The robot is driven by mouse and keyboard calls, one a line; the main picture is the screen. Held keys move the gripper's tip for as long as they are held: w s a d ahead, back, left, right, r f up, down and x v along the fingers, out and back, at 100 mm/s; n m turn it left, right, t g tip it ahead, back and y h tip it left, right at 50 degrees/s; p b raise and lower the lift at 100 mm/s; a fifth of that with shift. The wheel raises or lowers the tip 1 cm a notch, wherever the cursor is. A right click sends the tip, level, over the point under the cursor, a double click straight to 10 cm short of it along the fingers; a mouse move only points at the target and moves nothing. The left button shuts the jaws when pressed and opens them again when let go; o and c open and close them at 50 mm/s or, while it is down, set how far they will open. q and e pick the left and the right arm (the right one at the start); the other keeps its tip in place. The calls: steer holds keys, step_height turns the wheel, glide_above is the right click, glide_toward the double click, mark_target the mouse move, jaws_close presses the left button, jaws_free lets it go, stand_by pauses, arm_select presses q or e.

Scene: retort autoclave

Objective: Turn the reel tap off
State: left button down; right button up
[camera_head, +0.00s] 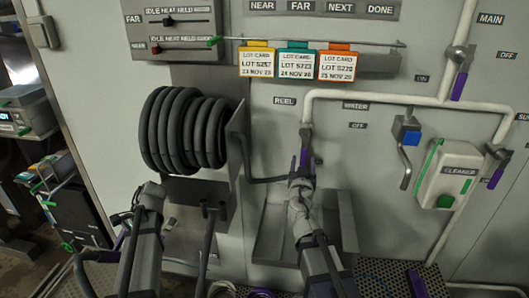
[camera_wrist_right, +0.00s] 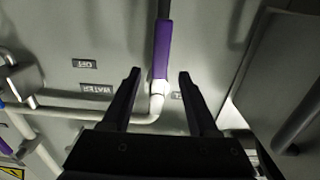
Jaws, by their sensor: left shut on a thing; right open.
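The reel tap (camera_head: 306,134) sits on the white pipe below the REEL label. Its purple lever (camera_head: 305,157) hangs down, in line with the pipe. My right gripper (camera_head: 303,180) is just below the lever in the head view. In the right wrist view its open fingers (camera_wrist_right: 158,76) stand either side of the purple lever (camera_wrist_right: 162,50), with nothing gripped; I cannot tell whether they touch it. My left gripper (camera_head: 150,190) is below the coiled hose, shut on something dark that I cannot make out.
The black hose reel (camera_head: 185,130) hangs left of the tap. Lot cards (camera_head: 298,64) hang from a rail above. The water valve (camera_head: 406,135), the main tap (camera_head: 459,75) and the cleaner box (camera_head: 452,175) are to the right. A grey bracket (camera_head: 265,235) stands below the tap.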

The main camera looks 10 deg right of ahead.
mark_target(304, 154)
steer(key=x, duration=0.6)
steer(key=shift+s, duration=0.1)
steer(key=shift+c, duration=0.2)
jaws_close()
steer(key=shift+a, duration=0.1)
stand_by(0.9)
